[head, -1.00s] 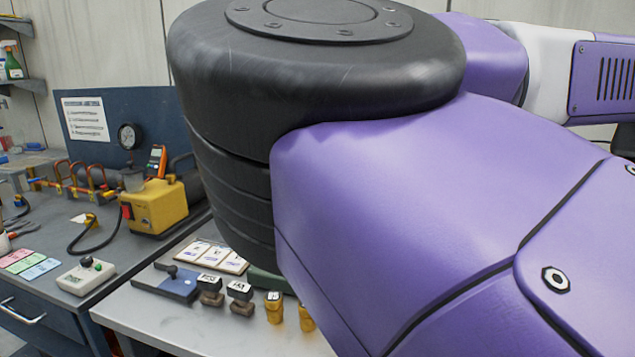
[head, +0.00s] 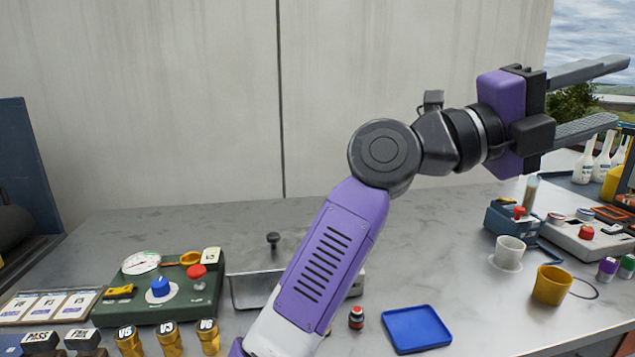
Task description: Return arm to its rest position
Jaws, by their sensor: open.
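My gripper (head: 590,98) is at the upper right of the head view. Its two long grey fingers are apart and point right, with nothing between them. It is raised above the right part of the workbench (head: 430,245), clear of the things on it. My purple and black arm rises from the bottom of the view, bends at a black joint and reaches right. The arm hides part of a metal tray behind it.
Below the gripper are a white cup (head: 509,252), a yellow cup (head: 552,285) and a blue tray (head: 416,328). A green panel with knobs (head: 160,291) and gold valve pieces (head: 168,335) stand at left. The bench's back middle is mostly bare.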

